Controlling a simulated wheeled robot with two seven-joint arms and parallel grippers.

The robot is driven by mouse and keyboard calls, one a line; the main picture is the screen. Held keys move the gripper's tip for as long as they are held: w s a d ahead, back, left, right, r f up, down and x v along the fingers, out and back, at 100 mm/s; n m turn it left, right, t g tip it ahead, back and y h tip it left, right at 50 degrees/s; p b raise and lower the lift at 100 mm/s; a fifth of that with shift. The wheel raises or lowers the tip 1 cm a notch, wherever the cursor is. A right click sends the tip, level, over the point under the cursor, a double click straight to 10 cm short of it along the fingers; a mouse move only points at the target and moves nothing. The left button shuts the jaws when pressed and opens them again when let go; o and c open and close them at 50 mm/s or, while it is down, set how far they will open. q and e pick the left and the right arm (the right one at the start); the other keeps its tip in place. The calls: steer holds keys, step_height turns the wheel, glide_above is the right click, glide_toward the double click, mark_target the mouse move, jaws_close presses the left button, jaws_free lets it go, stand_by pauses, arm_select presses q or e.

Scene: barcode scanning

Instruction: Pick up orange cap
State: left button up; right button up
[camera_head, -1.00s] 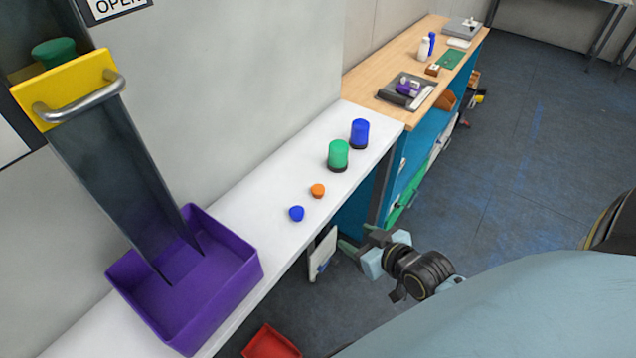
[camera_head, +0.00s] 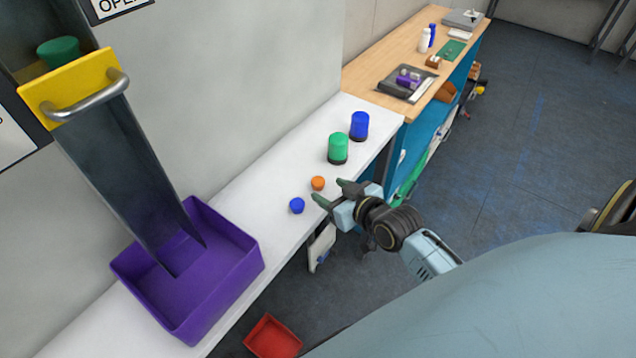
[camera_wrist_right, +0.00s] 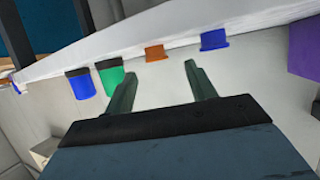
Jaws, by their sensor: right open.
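The small orange cap (camera_head: 318,183) sits on the white counter (camera_head: 262,180), between a blue cap (camera_head: 297,205) and a green container (camera_head: 338,148). My right gripper (camera_head: 328,191) is open and empty at the counter's front edge, close to the orange cap but apart from it. In the right wrist view the orange cap (camera_wrist_right: 155,53) lies ahead of the two open fingers (camera_wrist_right: 157,80), roughly centred between them. The blue cap (camera_wrist_right: 214,40) is to its right there. My left gripper is not in view.
A blue container (camera_head: 359,126) stands behind the green one. A purple bin (camera_head: 250,262) sits at the left under a dark chute (camera_head: 125,170) with a yellow front. A red tray (camera_head: 272,338) is below the counter. A wooden workbench (camera_head: 385,62) holds several items.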

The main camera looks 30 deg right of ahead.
mark_target(321, 184)
steer(key=x, duration=0.4)
steer(key=shift+w+d+f, duration=0.25)
steer(key=shift+w, duration=0.1)
steer(key=shift+c, duration=0.4)
steer(key=c, duration=1)
